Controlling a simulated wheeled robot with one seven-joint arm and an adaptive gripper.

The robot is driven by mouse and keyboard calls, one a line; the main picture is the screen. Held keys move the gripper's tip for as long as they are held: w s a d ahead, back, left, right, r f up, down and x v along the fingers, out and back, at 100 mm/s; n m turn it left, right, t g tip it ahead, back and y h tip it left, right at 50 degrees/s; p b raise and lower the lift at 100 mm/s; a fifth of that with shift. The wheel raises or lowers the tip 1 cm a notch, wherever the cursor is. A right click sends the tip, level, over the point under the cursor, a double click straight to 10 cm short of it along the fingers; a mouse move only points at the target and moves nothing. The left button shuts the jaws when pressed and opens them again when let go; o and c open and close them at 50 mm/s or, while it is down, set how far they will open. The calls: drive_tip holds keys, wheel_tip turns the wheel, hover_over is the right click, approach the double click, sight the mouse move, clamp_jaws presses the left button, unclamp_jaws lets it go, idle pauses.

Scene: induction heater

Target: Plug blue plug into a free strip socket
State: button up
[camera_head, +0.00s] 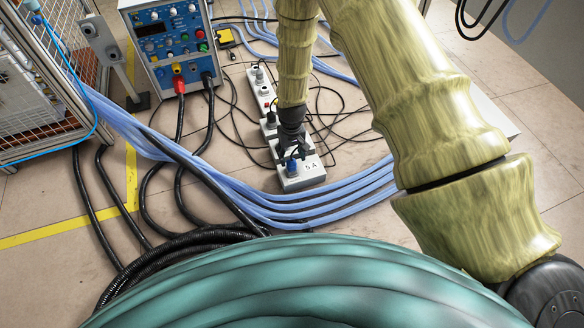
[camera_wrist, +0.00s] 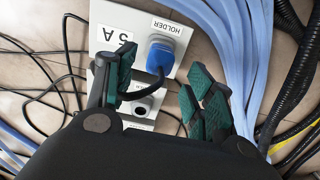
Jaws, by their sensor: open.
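The blue plug (camera_head: 292,166) sits upright on the near white block (camera_head: 312,181) on the floor. In the wrist view the blue plug (camera_wrist: 160,56) stands on a face labelled HOLDER and 5 A, and its dark cable curves back between my fingers. My gripper (camera_head: 291,150) is just above and behind the plug, pointing down. In the wrist view my gripper (camera_wrist: 160,66) is open, its green-padded fingers on either side of the plug, with gaps. The white power strip (camera_head: 262,88) runs away behind. A round socket (camera_wrist: 140,108) shows between the fingers, partly hidden.
A blue-grey control unit (camera_head: 172,45) with red and black leads stands at the back left. Thick blue cables (camera_head: 240,196) sweep across the floor near the strip. Thin black cables (camera_head: 340,135) tangle to the right. A mesh cage (camera_head: 50,80) stands far left.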

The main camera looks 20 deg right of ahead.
sight(292, 160)
wheel_tip(292, 160, down, 2)
drive_tip(key=shift+f+b, duration=0.15)
drive_tip(key=shift+b, duration=0.6)
drive_tip(key=shift+f, duration=1.7)
drive_tip(key=shift+p, duration=0.9)
drive_tip(key=shift+c, duration=0.4)
clamp_jaws()
drive_tip(key=shift+r, duration=0.2)
drive_tip(key=shift+r+p, duration=0.55)
